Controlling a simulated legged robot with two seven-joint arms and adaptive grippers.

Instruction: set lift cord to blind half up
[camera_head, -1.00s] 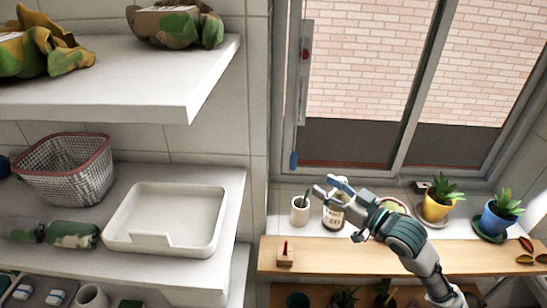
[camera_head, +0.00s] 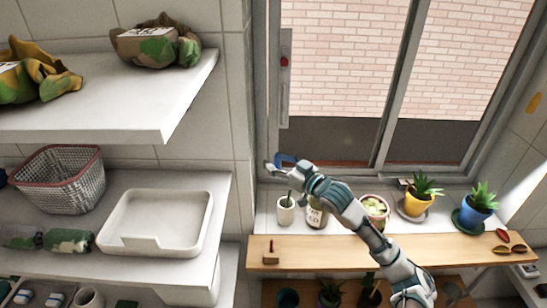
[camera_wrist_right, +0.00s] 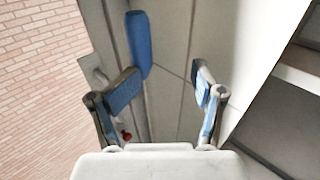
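The lift cord's blue handle (camera_wrist_right: 138,42) shows large in the right wrist view, just past the tip of the left-hand finger. In the head view it is hard to separate from the blue fingers of my right gripper (camera_head: 280,162), which is at the lower left corner of the window. In the right wrist view the fingers of my right gripper (camera_wrist_right: 163,88) are spread wide, with nothing held between them. I cannot tell whether a finger touches the handle. A grey vertical strip (camera_head: 286,95) with a red mark (camera_head: 284,62) runs along the window's left side. My left gripper is out of view.
Potted plants (camera_head: 420,197), a white cup (camera_head: 286,212) and a labelled jar (camera_head: 316,216) stand on the sill below my right arm. A wooden shelf (camera_head: 350,242) runs in front. White shelves with a basket (camera_head: 60,178) and a tray (camera_head: 155,222) are at left.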

